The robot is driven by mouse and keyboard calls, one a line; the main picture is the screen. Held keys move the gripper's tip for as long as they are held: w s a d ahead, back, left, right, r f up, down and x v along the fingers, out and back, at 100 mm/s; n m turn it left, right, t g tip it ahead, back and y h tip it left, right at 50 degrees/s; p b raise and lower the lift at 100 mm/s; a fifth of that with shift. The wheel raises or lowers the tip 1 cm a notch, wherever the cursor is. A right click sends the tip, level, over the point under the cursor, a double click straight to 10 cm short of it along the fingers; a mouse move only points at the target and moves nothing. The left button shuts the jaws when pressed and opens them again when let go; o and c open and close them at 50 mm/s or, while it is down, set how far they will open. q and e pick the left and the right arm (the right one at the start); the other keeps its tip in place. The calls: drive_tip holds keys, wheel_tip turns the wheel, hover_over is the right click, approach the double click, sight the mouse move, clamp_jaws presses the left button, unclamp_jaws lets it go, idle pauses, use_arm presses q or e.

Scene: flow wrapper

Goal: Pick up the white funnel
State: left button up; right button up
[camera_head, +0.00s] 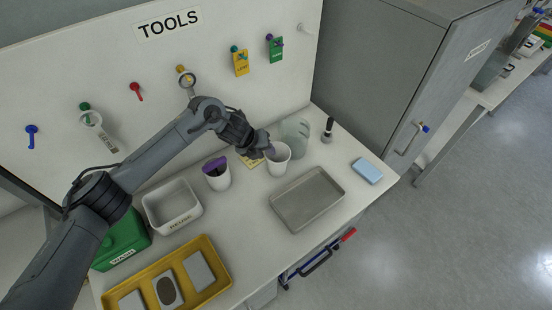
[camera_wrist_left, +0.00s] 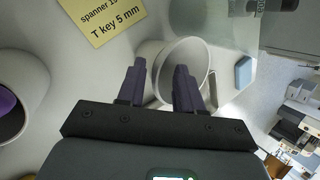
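A white, round, open-topped vessel (camera_head: 278,160) stands on the bench in the head view, and its open mouth shows in the left wrist view (camera_wrist_left: 196,56). It is the best match for the white funnel; I cannot see a spout. My left gripper (camera_head: 268,151) is at its left rim. In the left wrist view, the two dark fingers (camera_wrist_left: 160,82) are apart. One is left of the vessel and the other overlaps its mouth. I cannot tell whether they touch it. My right gripper is out of view.
A white cup with a purple item (camera_head: 217,172) stands to the left. A clear jug (camera_head: 296,134) is close behind the vessel, and a yellow card (camera_head: 251,161) lies beside it. A grey tray (camera_head: 308,198) is in front. A dark-handled brush (camera_head: 327,131) and blue block (camera_head: 367,171) are right.

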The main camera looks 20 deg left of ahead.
use_arm(q)
drive_tip(key=shift+c, duration=0.4)
clamp_jaws()
wheel_tip(320, 180, up, 10)
drive_tip(key=p, duration=0.1)
idle(0.5)
